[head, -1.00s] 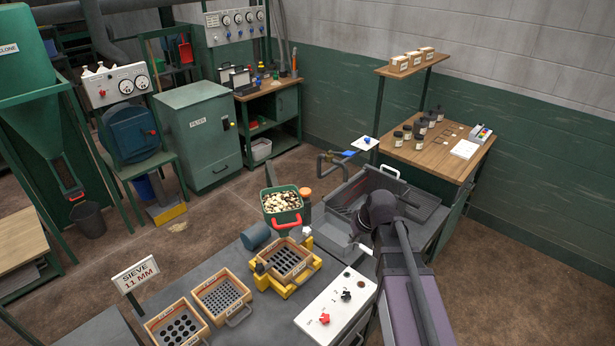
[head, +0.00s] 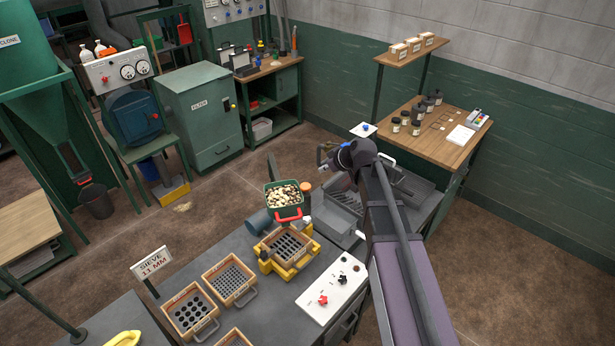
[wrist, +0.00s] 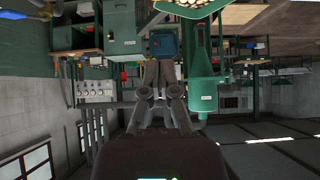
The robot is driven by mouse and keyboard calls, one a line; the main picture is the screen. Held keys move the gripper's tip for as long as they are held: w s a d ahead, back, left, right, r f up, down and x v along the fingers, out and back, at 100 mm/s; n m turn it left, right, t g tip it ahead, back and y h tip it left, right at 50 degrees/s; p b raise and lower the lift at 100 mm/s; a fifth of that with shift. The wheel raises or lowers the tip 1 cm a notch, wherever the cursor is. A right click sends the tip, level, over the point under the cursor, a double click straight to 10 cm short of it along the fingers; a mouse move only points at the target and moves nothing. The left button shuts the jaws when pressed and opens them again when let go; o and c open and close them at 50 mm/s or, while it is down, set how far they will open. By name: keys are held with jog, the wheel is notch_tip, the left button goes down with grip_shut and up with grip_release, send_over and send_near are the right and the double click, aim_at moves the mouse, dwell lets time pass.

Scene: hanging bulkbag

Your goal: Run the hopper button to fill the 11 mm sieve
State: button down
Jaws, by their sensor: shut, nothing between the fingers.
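The green hopper (head: 283,214) with a red handle is heaped with pale and brown pieces. Below it, a wooden-framed sieve (head: 286,244) sits in a yellow holder (head: 268,266); I see no pieces in it. A sign (head: 152,263) reads "SIEVE 11 MM". A white control panel (head: 330,292) carries a red star knob (head: 322,300) and a black knob (head: 342,280); which control runs the hopper is unclear. My gripper (wrist: 158,68) is shut and empty in the wrist view, away from the panel.
Two more sieves, one with small holes (head: 230,280) and one with large holes (head: 190,311), stand left of the holder. A wooden bench (head: 445,130) with jars stands at the right back. Floor is clear at the right.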

jog(key=shift+w+a+r, duration=0.1)
jog(key=shift+w+r, duration=0.1)
jog(key=shift+r, duration=0.1)
jog(key=shift+f, duration=0.1)
jog(key=b, duration=0.7)
send_over(307, 186)
notch_tip(307, 186, down, 7)
jog(key=shift+s+f, duration=0.1)
jog(key=shift+f, duration=0.05)
jog(key=shift+f+b, duration=1.8)
jog(key=shift+b, duration=0.25)
jog(key=shift+f, duration=0.15)
jog(key=shift+s+f+b, duration=0.1)
jog(key=shift+f+b, duration=0.8)
jog(key=shift+b, duration=0.15)
dwell(2.8)
